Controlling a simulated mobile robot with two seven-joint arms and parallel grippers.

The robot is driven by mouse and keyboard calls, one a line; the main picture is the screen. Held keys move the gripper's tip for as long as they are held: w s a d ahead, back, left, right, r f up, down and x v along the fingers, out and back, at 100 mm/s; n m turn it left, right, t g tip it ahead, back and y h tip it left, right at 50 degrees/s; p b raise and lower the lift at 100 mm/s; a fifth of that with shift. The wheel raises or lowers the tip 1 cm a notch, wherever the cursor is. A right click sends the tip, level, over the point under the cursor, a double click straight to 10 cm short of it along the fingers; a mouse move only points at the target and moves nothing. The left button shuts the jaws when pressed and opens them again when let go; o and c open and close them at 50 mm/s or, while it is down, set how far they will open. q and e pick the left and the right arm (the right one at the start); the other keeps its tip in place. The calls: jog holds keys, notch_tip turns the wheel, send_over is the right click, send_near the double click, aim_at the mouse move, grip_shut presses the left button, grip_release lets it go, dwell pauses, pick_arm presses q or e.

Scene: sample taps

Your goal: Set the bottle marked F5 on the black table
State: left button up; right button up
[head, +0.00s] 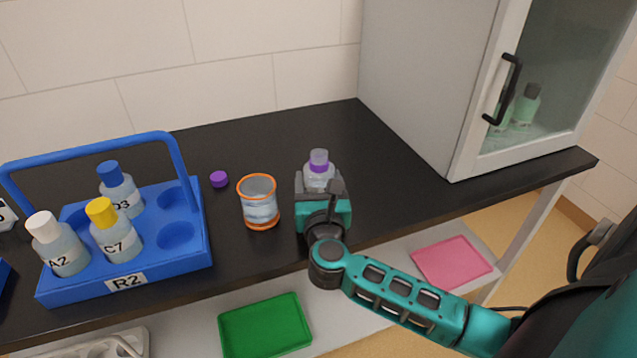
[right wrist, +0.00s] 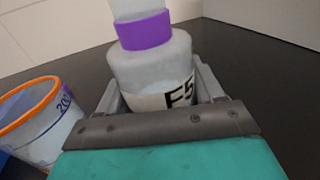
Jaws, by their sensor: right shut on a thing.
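The bottle marked F5 (right wrist: 160,75) is pale and translucent, with a purple band at its neck and a black-on-white label. In the head view the bottle (head: 319,172) shows upright behind my right gripper (head: 322,190). My right gripper is shut on it, with a finger on either side in the right wrist view (right wrist: 160,105). The bottle's base is hidden, so I cannot tell whether it touches the black table (head: 400,190). My left gripper is not in view.
An orange-rimmed beaker (head: 260,203) stands just left of the bottle. A purple cap (head: 219,179) lies behind it. A blue rack marked R2 (head: 190,255) holds several bottles at left. A glass-doored cabinet (head: 430,80) stands at right. The table between gripper and cabinet is clear.

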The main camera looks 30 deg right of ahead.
jog(key=shift+f, duration=0.15)
jog(key=o, duration=1.2)
jog(key=shift+r, duration=0.2)
jog(key=v, duration=1.1)
jog(key=shift+s+a+b, duration=0.15)
jog(key=shift+s+b, duration=0.2)
jog(key=shift+s, duration=0.1)
